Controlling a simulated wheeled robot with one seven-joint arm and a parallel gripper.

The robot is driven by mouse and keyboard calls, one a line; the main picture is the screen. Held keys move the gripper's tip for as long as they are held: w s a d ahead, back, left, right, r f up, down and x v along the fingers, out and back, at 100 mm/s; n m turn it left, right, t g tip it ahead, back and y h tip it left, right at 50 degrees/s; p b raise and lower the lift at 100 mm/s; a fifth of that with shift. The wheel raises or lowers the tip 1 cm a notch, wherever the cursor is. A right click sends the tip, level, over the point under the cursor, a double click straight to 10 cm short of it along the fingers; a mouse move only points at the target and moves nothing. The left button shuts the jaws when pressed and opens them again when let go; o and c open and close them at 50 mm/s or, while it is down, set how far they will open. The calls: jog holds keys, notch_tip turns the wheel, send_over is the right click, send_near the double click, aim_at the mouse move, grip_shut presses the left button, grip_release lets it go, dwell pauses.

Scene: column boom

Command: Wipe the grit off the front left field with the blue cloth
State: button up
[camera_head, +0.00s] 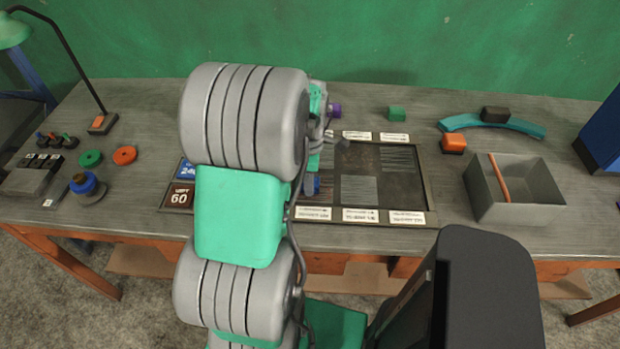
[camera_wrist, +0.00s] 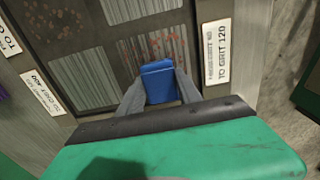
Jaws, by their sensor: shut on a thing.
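My gripper (camera_wrist: 158,90) is shut on the blue cloth (camera_wrist: 158,78), which is folded into a small block between the fingers. In the wrist view the cloth is at the near edge of the front left field (camera_wrist: 124,52), a pale striped square with reddish-brown grit (camera_wrist: 152,44) scattered on it. Whether the cloth touches the field I cannot tell. In the head view my arm hides most of this field; the cloth (camera_head: 315,185) shows as a blue bit beside it.
The dark framed board (camera_head: 431,180) carries more fields and white labels (camera_head: 368,215). Specks also lie on the dark back middle field (camera_wrist: 55,14). A grey open bin (camera_head: 520,212), orange block (camera_head: 453,143) and teal arc (camera_head: 500,127) stand right; a lamp (camera_head: 102,123) stands left.

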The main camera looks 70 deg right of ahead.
jog(key=shift+s+d, duration=0.2)
jog(key=shift+s, duration=0.75)
notch_tip(320, 180, up, 9)
jog(key=p, duration=0.6)
jog(key=shift+r+p, duration=0.1)
jog(key=shift+p, duration=0.3)
